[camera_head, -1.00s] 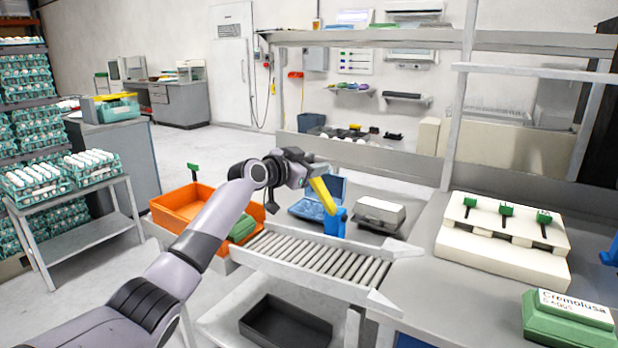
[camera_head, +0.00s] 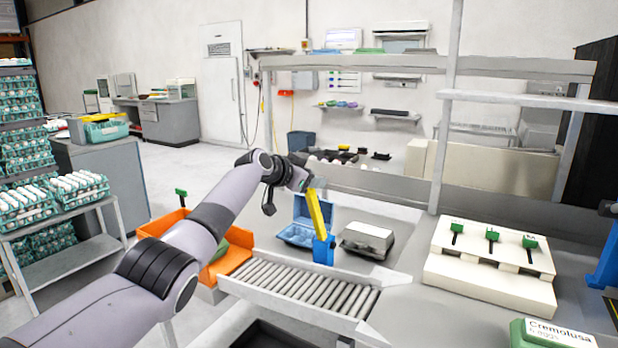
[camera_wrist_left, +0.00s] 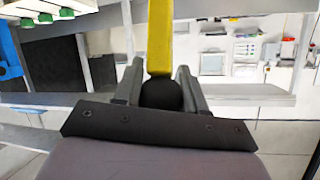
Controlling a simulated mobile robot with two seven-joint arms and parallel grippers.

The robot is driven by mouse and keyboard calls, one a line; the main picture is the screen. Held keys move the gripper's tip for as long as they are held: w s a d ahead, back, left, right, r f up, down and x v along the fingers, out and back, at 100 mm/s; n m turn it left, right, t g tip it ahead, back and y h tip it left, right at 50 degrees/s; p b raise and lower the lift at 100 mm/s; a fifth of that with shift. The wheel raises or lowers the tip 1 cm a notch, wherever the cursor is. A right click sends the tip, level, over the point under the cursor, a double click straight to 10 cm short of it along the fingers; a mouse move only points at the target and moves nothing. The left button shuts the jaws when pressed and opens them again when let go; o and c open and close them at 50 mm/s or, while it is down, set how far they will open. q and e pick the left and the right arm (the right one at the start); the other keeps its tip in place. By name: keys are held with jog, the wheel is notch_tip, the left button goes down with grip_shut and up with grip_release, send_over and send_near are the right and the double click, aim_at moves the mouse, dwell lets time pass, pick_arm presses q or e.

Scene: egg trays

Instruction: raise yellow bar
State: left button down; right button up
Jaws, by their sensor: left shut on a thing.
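The yellow bar (camera_head: 319,212) stands steeply, tilted slightly left, with its lower end at a blue bracket (camera_head: 324,250) beside the roller conveyor. My left gripper (camera_head: 308,184) is at the bar's upper end. In the left wrist view the yellow bar (camera_wrist_left: 160,42) runs away from a dark round knob (camera_wrist_left: 161,95). The fingers of my left gripper (camera_wrist_left: 159,84) lie on both sides of this knob, shut on it. My right gripper is not in view.
The roller conveyor (camera_head: 300,288) runs in front of the bracket. An orange crate (camera_head: 158,224) is at left. A cream block with green-handled tools (camera_head: 490,280) is at right.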

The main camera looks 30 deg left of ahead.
pick_arm(q)
jog(key=shift+w+d+f, duration=0.1)
jog(key=shift+d+f, duration=0.1)
jog(key=shift+f, duration=0.25)
jog(key=c, duration=0.9)
grip_release()
jog(key=shift+c, duration=0.2)
jog(key=shift+w, duration=0.1)
jog(key=shift+a+r, duration=0.1)
jog(key=shift+r, duration=0.2)
jog(key=shift+a, duration=0.1)
jog(key=shift+s+r, duration=0.15)
jog(key=shift+s, duration=0.1)
jog(key=b+v, duration=0.1)
jog(key=v, duration=0.5)
jog(key=shift+s, duration=0.2)
